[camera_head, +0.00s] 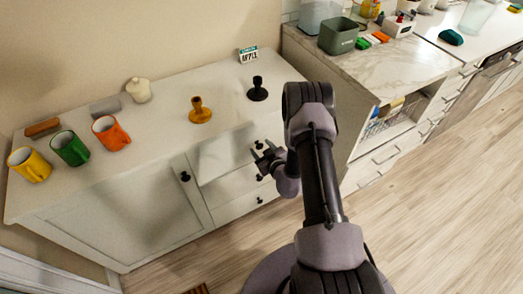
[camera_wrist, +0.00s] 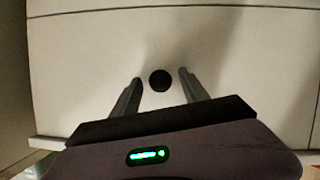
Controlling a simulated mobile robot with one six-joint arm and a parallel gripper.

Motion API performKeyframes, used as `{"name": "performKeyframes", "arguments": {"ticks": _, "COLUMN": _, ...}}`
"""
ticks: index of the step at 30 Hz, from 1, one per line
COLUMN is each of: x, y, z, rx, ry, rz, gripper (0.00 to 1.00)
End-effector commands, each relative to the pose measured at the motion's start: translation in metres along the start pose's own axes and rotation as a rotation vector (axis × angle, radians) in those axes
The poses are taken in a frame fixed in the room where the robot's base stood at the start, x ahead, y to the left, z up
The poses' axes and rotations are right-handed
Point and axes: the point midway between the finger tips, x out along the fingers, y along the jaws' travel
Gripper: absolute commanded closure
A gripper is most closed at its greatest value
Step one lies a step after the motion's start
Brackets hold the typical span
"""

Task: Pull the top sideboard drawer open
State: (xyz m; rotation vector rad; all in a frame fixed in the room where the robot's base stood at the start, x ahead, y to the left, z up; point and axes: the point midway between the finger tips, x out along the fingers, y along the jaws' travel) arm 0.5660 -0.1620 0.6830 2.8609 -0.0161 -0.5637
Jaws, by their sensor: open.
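The white sideboard (camera_head: 125,215) stands against the wall, with a column of drawers at its right end. My gripper (camera_head: 263,155) is at the drawer fronts, partly hiding the knobs there. In the wrist view a round black knob (camera_wrist: 160,80) shows on a pale drawer front (camera_wrist: 85,70). My open fingers (camera_wrist: 159,76) stand on either side of the knob, with visible gaps to both. How deep the fingers reach along the knob is hard to tell.
Yellow (camera_head: 29,165), green (camera_head: 70,149) and orange (camera_head: 110,133) mugs stand on the sideboard top, with yellow (camera_head: 200,111) and black (camera_head: 257,89) stands. A kitchen counter (camera_head: 385,66) is to the right. The wooden floor (camera_head: 455,190) is open at front right.

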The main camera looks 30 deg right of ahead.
Motion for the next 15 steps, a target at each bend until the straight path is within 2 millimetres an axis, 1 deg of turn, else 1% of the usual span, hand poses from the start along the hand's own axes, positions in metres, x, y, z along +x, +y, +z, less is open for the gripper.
{"name": "performKeyframes", "arguments": {"ticks": 5, "x": -0.0002, "y": 0.0001, "z": -0.0005, "rx": 0.0, "ry": 0.0, "rz": 0.0, "gripper": 0.48}}
{"name": "performKeyframes", "arguments": {"ticks": 6, "x": -0.0003, "y": 0.0001, "z": -0.0005, "rx": 0.0, "ry": 0.0, "rz": 0.0, "gripper": 0.56}}
{"name": "performKeyframes", "arguments": {"ticks": 8, "x": -0.0003, "y": 0.0, "z": -0.0004, "rx": -0.001, "ry": 0.0, "rz": 0.0, "gripper": 0.67}}
{"name": "performKeyframes", "arguments": {"ticks": 12, "x": -0.0004, "y": 0.0, "z": -0.0003, "rx": -0.001, "ry": 0.0, "rz": 0.0, "gripper": 0.95}}
{"name": "performKeyframes", "arguments": {"ticks": 13, "x": -0.0004, "y": 0.0, "z": -0.0003, "rx": -0.001, "ry": 0.0, "rz": 0.0, "gripper": 1.0}}
{"name": "performKeyframes", "arguments": {"ticks": 15, "x": -0.0004, "y": 0.0, "z": -0.0002, "rx": -0.001, "ry": 0.0, "rz": 0.0, "gripper": 1.0}}
